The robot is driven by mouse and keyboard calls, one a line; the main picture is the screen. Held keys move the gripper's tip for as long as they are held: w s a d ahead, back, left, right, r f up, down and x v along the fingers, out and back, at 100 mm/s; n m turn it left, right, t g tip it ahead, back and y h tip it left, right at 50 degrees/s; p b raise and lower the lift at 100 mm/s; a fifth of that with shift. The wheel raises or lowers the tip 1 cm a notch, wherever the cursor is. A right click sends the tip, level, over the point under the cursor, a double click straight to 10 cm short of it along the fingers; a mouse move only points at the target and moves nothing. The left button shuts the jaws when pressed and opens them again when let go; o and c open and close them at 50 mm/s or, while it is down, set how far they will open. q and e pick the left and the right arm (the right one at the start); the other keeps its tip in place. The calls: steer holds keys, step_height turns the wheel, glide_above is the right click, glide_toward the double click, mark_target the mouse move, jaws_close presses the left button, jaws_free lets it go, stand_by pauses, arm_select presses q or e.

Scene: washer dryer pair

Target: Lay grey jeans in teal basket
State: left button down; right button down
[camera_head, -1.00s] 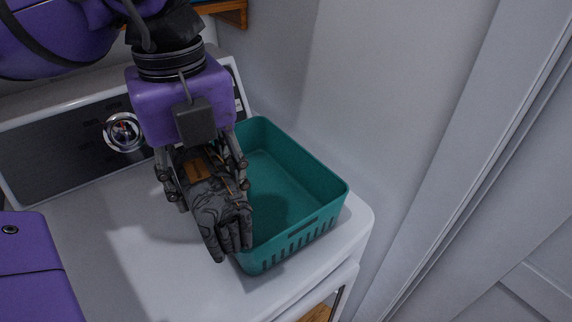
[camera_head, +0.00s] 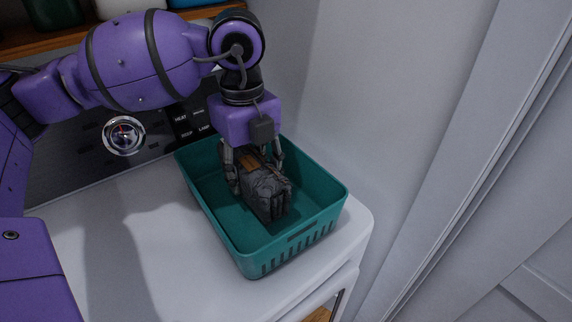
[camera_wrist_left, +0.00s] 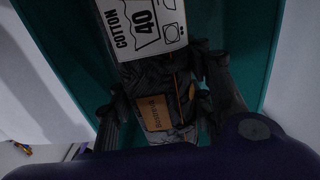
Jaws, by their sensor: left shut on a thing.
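The grey jeans (camera_head: 268,194) are a folded dark bundle with a tan patch. My left gripper (camera_head: 254,176) is shut on them and holds them inside the teal basket (camera_head: 318,203), within its walls. I cannot tell whether the jeans touch the basket floor. In the left wrist view, the jeans (camera_wrist_left: 158,75) sit between the two fingers of my left gripper (camera_wrist_left: 172,100), and the teal basket (camera_wrist_left: 251,30) lies around them. A white label with "COTTON 40" shows there. My right gripper is not in view.
The basket stands on a white machine top (camera_head: 130,240), close to the wall at right. A control panel with a round dial (camera_head: 124,136) is behind at left. A wooden shelf (camera_head: 50,42) with containers is above. The machine top left of the basket is clear.

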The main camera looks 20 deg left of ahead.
arm_select(q)
steer(key=shift+w+f, duration=0.15)
steer(key=shift+f, duration=0.15)
steer(key=shift+w+f, duration=0.2)
steer(key=shift+f, duration=1.5)
steer(key=shift+f, duration=0.1)
steer(key=shift+f, duration=0.15)
steer(key=c, duration=0.9)
jaws_free()
step_height(320, 180, up, 12)
steer(key=shift+r, duration=0.25)
